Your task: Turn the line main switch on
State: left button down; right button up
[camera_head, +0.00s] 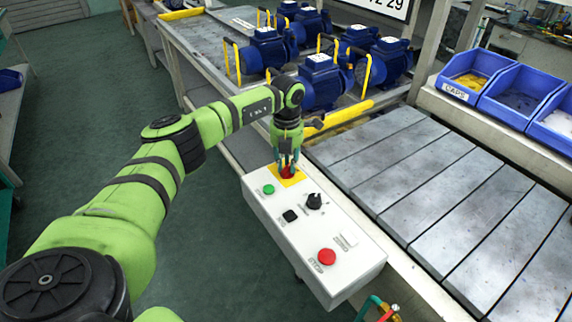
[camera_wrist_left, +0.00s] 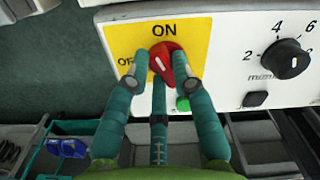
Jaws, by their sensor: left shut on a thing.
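The line main switch is a red knob (camera_head: 287,172) on a yellow plate (camera_head: 298,180) at the far end of the white control box (camera_head: 268,213). In the left wrist view, the red knob (camera_wrist_left: 161,62) has a white mark. ON is printed above it and OFF, partly hidden, to its left. The mark leans slightly; its exact setting is hard to tell. My left gripper (camera_head: 288,162) comes down over the knob. Its teal fingers, seen in the left wrist view (camera_wrist_left: 163,80), are shut on the knob from both sides. My right gripper is not in view.
The box also carries a green button (camera_head: 268,189), a black dial (camera_head: 314,201), a black button (camera_head: 290,215) and a red STOP button (camera_head: 327,257). Blue pumps (camera_head: 323,82) stand behind. Grey conveyor slats (camera_head: 440,190) lie to the right, with blue bins (camera_head: 475,75) beyond.

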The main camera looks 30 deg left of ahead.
aim_at(287, 166)
pick_arm(q)
jog(key=shift+w+d+m+b, duration=0.1)
jog(key=shift+m+b, duration=0.35)
jog(key=shift+m, duration=1.75)
jog(key=c, duration=1)
grip_release()
jog(key=shift+c, duration=0.2)
notch_tip(287, 166, up, 12)
